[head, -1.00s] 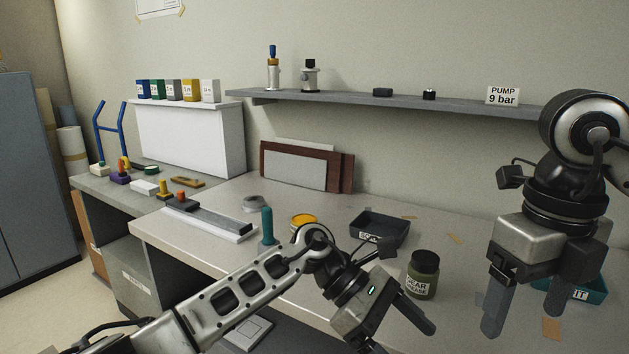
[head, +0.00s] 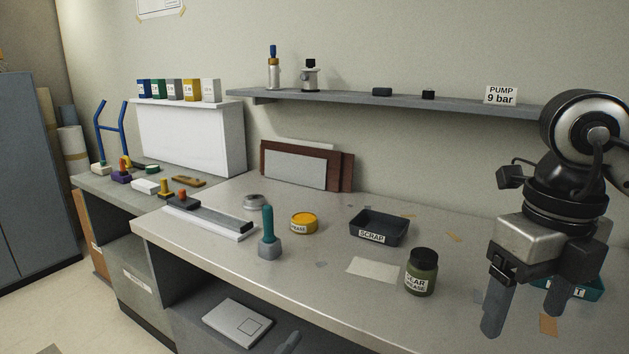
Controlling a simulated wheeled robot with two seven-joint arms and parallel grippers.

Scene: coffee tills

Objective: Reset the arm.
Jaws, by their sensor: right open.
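My right gripper (head: 524,318) hangs at the right of the head view with its fingers pointing down and apart. It is open and nothing is between its fingers. It is above the right part of the workbench (head: 330,270), in front of a teal tray (head: 590,291) that it partly hides. The jaws of my left gripper do not show. Only a grey rounded tip pokes in at the bottom edge, and I cannot tell for sure what it is.
A gear grease jar (head: 421,273) stands left of my right gripper. A black scrap tray (head: 378,229), a yellow grease tin (head: 303,223) and a teal-handled tool (head: 268,233) stand farther left. A shelf (head: 400,104) runs along the wall behind.

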